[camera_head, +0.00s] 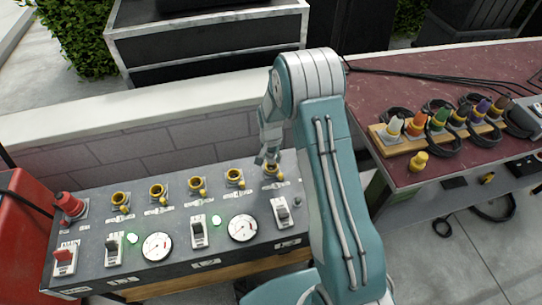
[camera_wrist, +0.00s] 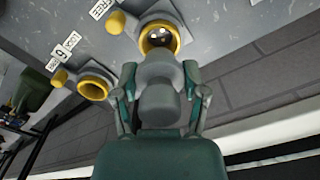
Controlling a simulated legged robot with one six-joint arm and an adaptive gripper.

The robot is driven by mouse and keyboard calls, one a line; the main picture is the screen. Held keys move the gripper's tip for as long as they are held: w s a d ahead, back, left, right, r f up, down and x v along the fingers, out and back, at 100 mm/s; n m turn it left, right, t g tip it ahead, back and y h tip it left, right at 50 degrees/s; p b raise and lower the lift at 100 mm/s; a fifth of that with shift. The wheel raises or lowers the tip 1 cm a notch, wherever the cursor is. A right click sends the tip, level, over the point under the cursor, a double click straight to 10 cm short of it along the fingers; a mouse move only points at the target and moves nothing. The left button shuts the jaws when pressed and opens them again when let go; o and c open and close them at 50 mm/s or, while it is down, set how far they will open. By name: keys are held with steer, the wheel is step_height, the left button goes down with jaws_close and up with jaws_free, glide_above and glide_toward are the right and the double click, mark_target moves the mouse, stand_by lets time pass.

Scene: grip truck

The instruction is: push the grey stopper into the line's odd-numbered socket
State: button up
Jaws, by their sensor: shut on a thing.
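My gripper (camera_wrist: 158,82) is shut on the grey stopper (camera_wrist: 158,100) in the wrist view. The stopper's far end points at a yellow-rimmed socket (camera_wrist: 178,40) and overlaps its near rim in the picture. The socket's dark opening with bright contacts still shows; I cannot tell whether stopper and rim touch. A second yellow-rimmed socket (camera_wrist: 93,88) lies left of it, beside a plate reading 6 or 9. In the head view, my gripper (camera_head: 266,155) is at the right end of the panel's row, over the rightmost socket (camera_head: 273,172); the stopper is not clear there.
The grey panel (camera_head: 185,262) bears several yellow sockets, a red plug (camera_head: 70,204), switches, gauges and green lamps. A red-topped table (camera_head: 440,85) at right holds a wooden rack (camera_head: 402,148) of coloured plugs with black cables. A brick wall (camera_head: 120,150) runs behind the panel.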

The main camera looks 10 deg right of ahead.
mark_target(271, 163)
steer(key=shift+f, duration=1.95)
stand_by(1.7)
steer(key=o, duration=1.2)
steer(key=shift+o, duration=0.4)
steer(key=shift+r, duration=2.45)
